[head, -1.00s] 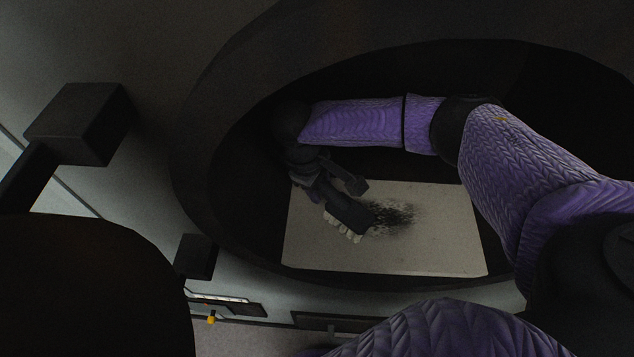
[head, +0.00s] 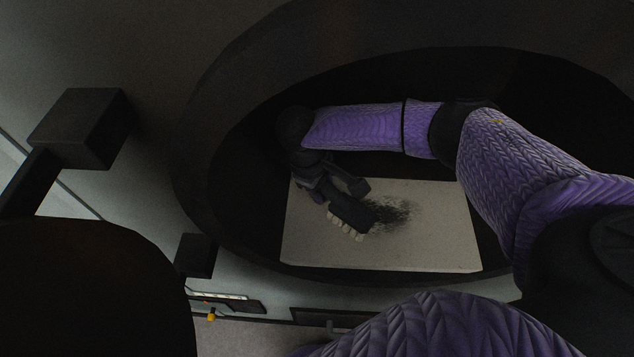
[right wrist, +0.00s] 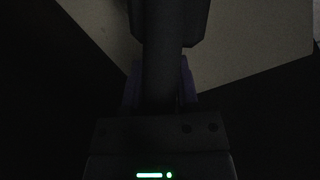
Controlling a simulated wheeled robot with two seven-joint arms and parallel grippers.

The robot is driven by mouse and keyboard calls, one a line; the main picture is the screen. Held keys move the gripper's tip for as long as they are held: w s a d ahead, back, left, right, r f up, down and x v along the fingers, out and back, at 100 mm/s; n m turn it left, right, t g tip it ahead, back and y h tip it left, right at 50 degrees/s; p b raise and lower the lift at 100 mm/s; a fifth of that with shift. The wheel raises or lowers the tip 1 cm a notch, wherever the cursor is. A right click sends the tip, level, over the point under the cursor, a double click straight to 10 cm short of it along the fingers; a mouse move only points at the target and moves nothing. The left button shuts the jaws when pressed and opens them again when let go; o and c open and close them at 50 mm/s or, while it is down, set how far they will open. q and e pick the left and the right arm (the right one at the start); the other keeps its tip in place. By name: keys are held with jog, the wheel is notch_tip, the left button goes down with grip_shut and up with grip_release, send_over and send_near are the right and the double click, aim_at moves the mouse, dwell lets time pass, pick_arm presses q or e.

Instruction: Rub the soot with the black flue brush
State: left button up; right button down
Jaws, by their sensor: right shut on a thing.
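The soot (head: 397,215) is a dark speckled smudge on a pale rectangular slab (head: 440,245) inside a dark oval opening. The black flue brush (head: 352,213) has a dark block with pale bristles along its lower edge; it is over the slab, at the left edge of the soot. I cannot tell whether the bristles touch the slab. My right gripper (head: 328,189) is shut on the brush, coming from the upper left of the slab. In the right wrist view the brush (right wrist: 163,70) is a dark shape against the pale slab (right wrist: 245,40). My left gripper is not in view.
The dark rim (head: 205,110) of the oval opening surrounds the slab and my right arm. Dark blocks on the left, one large (head: 80,128) and one small (head: 196,255), stand outside the rim. The slab's right part is clear.

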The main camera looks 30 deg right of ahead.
aim_at(344, 190)
jog(key=shift+s+d+r+p, duration=0.15)
jog(key=shift+s+d+p, duration=0.3)
jog(key=shift+d, duration=0.2)
jog(key=shift+f, duration=0.25)
jog(key=shift+s+d+r+p, duration=0.15)
jog(key=shift+s+d+p, duration=0.15)
jog(key=shift+d+p, duration=0.3)
jog(key=shift+s+d, duration=0.3)
jog(key=shift+d, duration=0.2)
jog(key=shift+f, duration=0.25)
